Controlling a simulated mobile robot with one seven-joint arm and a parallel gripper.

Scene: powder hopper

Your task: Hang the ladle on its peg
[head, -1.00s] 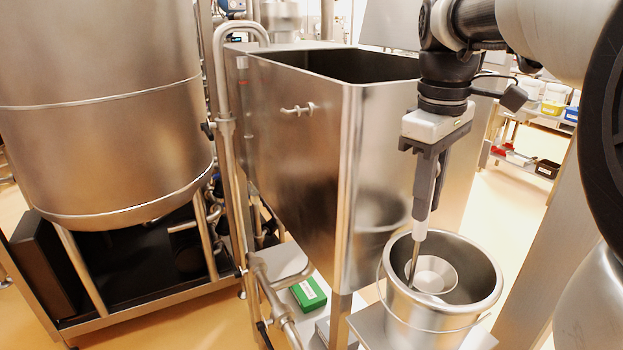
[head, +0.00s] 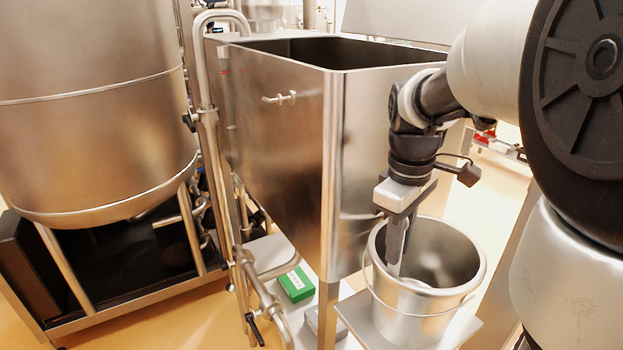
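The ladle's pale bowl (head: 418,285) shows only in part, low inside the steel bucket (head: 468,285). Its handle is mostly hidden by my gripper. My gripper (head: 393,268) points down with its fingertips inside the bucket, by the left part of the rim. A pale strip shows along the fingers and looks like the ladle's handle. I cannot tell whether the fingers are closed on it. A small metal peg-like fitting (head: 279,97) sticks out of the hopper's front wall, high up and left of my arm, with nothing hanging on it.
The steel hopper (head: 275,165) stands directly left of and behind the bucket. The bucket sits on a small steel shelf (head: 358,318). Pipes and a large tank (head: 95,120) stand at left. A green box (head: 296,284) lies low below the hopper.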

